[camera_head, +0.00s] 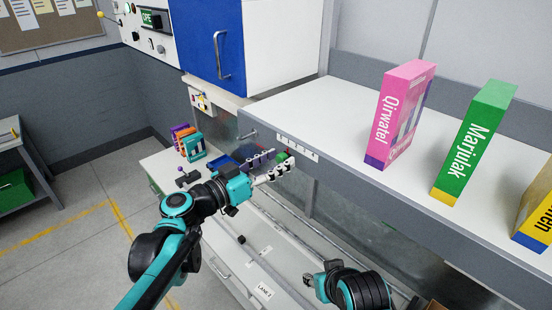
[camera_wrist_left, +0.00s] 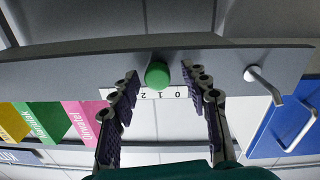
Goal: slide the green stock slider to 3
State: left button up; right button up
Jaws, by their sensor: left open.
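The green stock slider (camera_head: 282,156) is a round green knob on the front edge of the shelf, near the left end of a white number strip (camera_head: 298,148). In the left wrist view the green knob (camera_wrist_left: 157,75) sits beside the strip (camera_wrist_left: 150,94), whose small digits appear upside down. Its exact reading is unclear. My left gripper (camera_head: 276,165) is open at the shelf edge. In its wrist view the two fingers (camera_wrist_left: 163,82) stand on either side of the knob, with gaps visible. My right gripper (camera_head: 312,284) shows partly at the bottom; its jaws are unclear.
Pink (camera_head: 400,115), green (camera_head: 473,140) and yellow (camera_head: 537,205) boxes stand on the shelf. A metal peg (camera_wrist_left: 263,85) sticks out beside the slider. A blue cabinet door (camera_head: 212,45) is at the back. A lower counter (camera_head: 270,265) lies below the shelf.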

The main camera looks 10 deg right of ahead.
aim_at(304, 164)
pick_arm(q)
jog(key=shift+s+d, duration=0.1)
grip_shut()
jog(key=shift+s+d, duration=0.75)
jog(key=shift+s, duration=0.35)
jog(key=shift+s+d, duration=0.75)
jog(key=shift+s, duration=0.3)
jog(key=shift+w+a, duration=0.1)
jog(key=shift+w, duration=0.05)
grip_release()
